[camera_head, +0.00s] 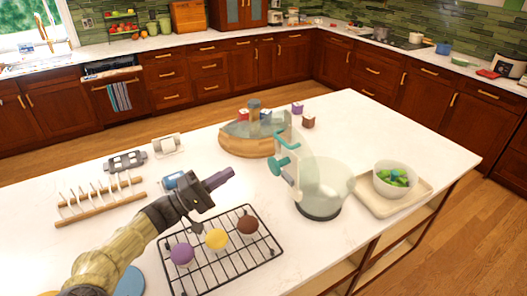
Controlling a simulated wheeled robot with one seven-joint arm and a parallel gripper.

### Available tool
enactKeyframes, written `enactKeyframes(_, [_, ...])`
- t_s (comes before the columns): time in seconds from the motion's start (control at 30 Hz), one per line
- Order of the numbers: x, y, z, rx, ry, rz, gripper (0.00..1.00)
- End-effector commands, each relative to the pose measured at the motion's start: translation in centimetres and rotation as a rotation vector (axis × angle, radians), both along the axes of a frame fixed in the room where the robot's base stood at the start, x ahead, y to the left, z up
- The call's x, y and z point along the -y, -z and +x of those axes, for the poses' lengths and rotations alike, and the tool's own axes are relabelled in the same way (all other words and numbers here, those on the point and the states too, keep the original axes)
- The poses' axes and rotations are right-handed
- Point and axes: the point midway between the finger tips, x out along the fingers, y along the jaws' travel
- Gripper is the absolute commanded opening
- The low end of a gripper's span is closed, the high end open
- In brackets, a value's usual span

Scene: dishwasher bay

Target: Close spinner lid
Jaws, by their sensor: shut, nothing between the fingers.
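The spinner (325,190) is a clear bowl on a dark round base, standing on the white island right of centre. Its clear lid (301,152) is raised and tilted up at the bowl's left side. Teal parts (280,165) show at the lid's left edge, with a pale teal handle (285,137) above. My gripper (230,173) is shut and empty. It is left of the spinner, apart from it, pointing toward the lid side. The arm comes in from the lower left.
A black wire rack (268,262) with purple, yellow and brown round items lies in front. A wooden-based container (250,146) stands behind the spinner. A tray (421,206) with a bowl (396,192) of green pieces is right. A dish rack (99,212) stands left.

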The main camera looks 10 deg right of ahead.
Motion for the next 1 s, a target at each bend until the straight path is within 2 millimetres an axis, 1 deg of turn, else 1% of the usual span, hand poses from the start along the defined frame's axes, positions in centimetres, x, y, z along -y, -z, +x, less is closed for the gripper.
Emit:
enactKeyframes(0.17, [1.2, -0.5, 0.3, -0.002, 0.005, 0.001, 0.0])
enactKeyframes(0.27, [2.4, -1.1, 0.7, -0.002, 0.005, 0.001, 0.0])
enactKeyframes(0.8, [11.0, -4.0, 3.3, -0.004, 0.006, 0.001, 0.0])
enactKeyframes(0.9, [12.1, -4.2, 3.6, -0.005, 0.003, 0.001, 0.0])
enactKeyframes(1.0, [12.7, -4.2, 3.8, -0.003, 0.003, 0.002, 0.0])
